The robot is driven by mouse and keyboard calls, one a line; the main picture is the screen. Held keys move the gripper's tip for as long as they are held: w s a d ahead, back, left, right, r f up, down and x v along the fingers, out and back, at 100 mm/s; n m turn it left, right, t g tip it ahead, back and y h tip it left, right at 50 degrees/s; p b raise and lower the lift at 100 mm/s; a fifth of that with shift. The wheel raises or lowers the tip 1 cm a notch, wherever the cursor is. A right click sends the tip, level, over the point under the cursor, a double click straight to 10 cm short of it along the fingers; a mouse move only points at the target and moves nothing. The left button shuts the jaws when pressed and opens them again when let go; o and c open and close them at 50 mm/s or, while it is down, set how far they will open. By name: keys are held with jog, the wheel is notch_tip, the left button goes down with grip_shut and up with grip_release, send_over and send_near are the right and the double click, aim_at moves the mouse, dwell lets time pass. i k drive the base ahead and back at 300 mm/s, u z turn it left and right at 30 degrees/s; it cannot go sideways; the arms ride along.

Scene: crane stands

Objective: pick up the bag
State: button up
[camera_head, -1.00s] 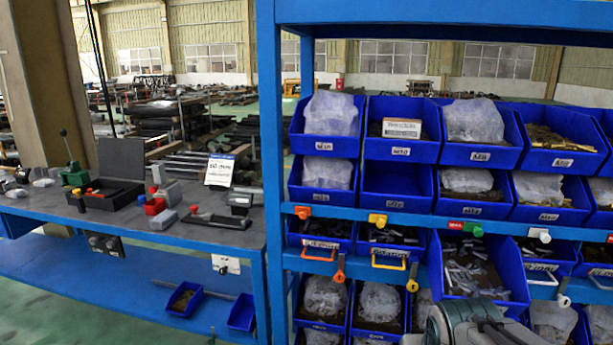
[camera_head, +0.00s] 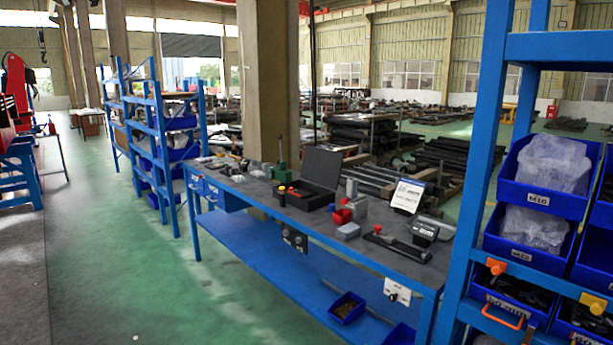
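A clear, whitish plastic bag (camera_head: 552,162) sits in the upper blue bin (camera_head: 536,197) labelled M10, at the right of the view. A second similar bag (camera_head: 536,233) sits in the blue bin (camera_head: 522,262) just below it. Which of them is the task's bag, I cannot tell. Both bins stand on a blue shelf rack (camera_head: 480,165) that the right edge of the picture cuts off. My gripper is not in view.
A long blue workbench (camera_head: 330,232) runs left from the rack, holding a black open case (camera_head: 312,183), red and grey parts, and a white sign card (camera_head: 408,196). Another blue shelf rack (camera_head: 160,140) stands farther back. Green floor (camera_head: 120,260) is clear at the left.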

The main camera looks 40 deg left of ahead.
aim_at(257, 174)
jog(key=u, duration=0.65)
jog(key=i, duration=0.95)
jog(key=u, duration=1.6)
jog(key=i, duration=1.4)
jog(key=u, duration=0.5)
jog(key=i, duration=1.5)
jog(key=z, duration=0.5)
jog(key=i, duration=1.55)
jog(key=z, duration=0.75)
jog(key=i, duration=0.55)
jog(key=z, duration=0.3)
